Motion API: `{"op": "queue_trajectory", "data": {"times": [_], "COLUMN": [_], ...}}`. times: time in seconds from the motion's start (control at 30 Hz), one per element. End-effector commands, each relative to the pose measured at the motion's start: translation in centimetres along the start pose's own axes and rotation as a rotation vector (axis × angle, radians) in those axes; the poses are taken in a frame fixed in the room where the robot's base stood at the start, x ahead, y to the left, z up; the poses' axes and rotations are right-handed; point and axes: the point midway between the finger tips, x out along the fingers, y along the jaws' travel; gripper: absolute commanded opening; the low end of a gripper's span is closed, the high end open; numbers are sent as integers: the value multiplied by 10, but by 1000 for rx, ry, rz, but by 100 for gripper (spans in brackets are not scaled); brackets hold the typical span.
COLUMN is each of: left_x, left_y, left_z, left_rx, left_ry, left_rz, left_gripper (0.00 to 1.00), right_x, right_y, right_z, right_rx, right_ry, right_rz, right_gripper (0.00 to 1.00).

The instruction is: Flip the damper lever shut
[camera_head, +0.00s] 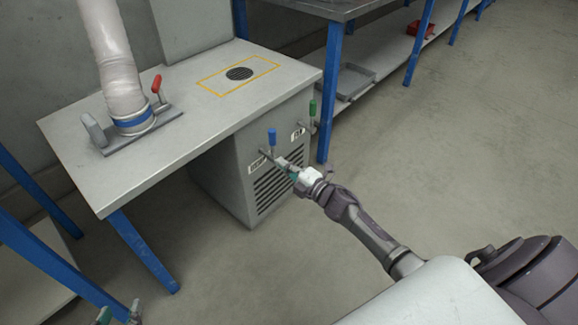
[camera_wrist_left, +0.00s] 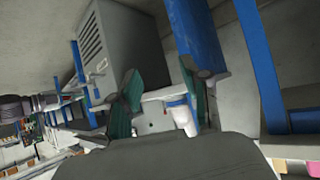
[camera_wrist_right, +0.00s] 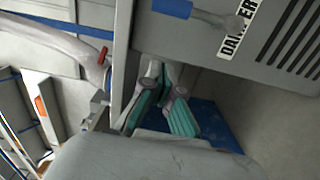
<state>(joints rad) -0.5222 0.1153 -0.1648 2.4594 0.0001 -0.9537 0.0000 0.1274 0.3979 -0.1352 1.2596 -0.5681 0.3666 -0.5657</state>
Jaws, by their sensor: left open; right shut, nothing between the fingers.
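The damper lever has a blue grip (camera_head: 272,137) standing upright on the front of the grey cabinet under the bench. It also shows in the right wrist view at the top edge, its blue grip (camera_wrist_right: 172,7) lying beside a label (camera_wrist_right: 238,30) that reads "DAMPER" as far as visible. My right gripper (camera_head: 286,164) is shut and empty, just below and to the right of the blue grip; whether it touches the lever I cannot tell. My left gripper (camera_head: 119,314) is at the bottom left edge, open and empty, away from the lever.
A green-gripped lever (camera_head: 312,108) stands right of the blue one. A vent grille (camera_head: 278,185) lies below them. The bench top (camera_head: 190,110) carries a hose (camera_head: 110,55) and a red-handled clamp (camera_head: 156,85). Blue bench legs (camera_head: 332,92) flank the cabinet. Open floor lies right.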

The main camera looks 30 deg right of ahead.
Motion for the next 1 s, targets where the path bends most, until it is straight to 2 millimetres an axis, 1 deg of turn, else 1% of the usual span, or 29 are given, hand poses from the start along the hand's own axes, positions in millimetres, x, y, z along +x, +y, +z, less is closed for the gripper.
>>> {"op": "queue_trajectory", "data": {"times": [0.03,0.1,0.23,0.8,0.87,0.97,1.0], "left_x": [-2,-4,-6,-6,-6,-6,-6], "left_y": [-1,-2,-3,-3,-3,-3,-3], "left_z": [5,13,21,23,23,23,23], "left_rx": [0,-1,-2,-2,-2,-2,-2], "left_ry": [-35,-75,-117,-125,-124,-124,-124], "left_rz": [-2,-5,-7,-7,-6,-6,-6], "left_gripper": [47,47,47,47,47,47,47], "right_x": [-8,-15,-21,-23,-24,-29,-33], "right_y": [0,1,1,0,0,2,3], "right_z": [0,0,0,0,-3,-17,-25], "right_rx": [0,-1,-1,3,23,121,186], "right_ry": [-1,0,0,-1,-12,-62,-95], "right_rz": [-2,-1,1,1,-1,-10,-17], "right_gripper": [0,0,0,0,0,0,0]}}
